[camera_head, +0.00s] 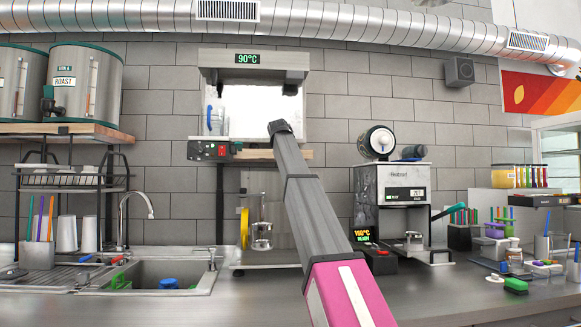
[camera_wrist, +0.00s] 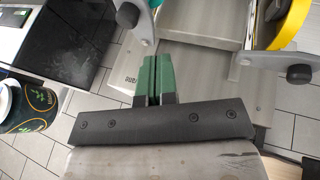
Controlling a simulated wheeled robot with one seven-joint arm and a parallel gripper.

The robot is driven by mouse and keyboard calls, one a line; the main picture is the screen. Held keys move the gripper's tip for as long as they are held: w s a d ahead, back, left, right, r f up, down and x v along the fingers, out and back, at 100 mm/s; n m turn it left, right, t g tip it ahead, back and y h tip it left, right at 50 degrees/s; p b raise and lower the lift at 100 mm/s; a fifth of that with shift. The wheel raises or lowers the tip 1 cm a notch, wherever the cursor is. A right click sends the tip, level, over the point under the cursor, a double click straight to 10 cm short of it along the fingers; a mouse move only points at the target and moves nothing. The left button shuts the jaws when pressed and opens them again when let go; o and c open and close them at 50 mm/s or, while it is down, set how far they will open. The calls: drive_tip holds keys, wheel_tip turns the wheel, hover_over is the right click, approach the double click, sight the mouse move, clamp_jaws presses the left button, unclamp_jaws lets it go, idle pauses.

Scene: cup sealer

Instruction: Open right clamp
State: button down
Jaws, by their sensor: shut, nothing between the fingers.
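My gripper (camera_wrist: 155,62) shows in the wrist view with its two green fingers pressed together and nothing between them. A similar grey arm end (camera_wrist: 299,73) is at the right, near a yellow curved part (camera_wrist: 291,25). These look like clamp parts, but I cannot tell which is the right clamp or how it is set. In the head view my arm reaches up to the lit 90°C machine (camera_head: 252,75); the fingers are hidden there.
A patterned cup (camera_wrist: 32,108) and a glossy black panel (camera_wrist: 58,45) are at the left in the wrist view.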

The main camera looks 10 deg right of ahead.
drive_tip(key=shift+w+d+f, duration=0.45)
drive_tip(key=shift+d+f, duration=0.45)
drive_tip(key=shift+f, duration=0.2)
drive_tip(key=shift+w+d+f, duration=0.5)
drive_tip(key=shift+d+f, duration=0.45)
drive_tip(key=shift+f, duration=0.15)
drive_tip(key=shift+w+d+f, duration=0.45)
drive_tip(key=shift+d+f, duration=0.45)
drive_tip(key=shift+f, duration=0.2)
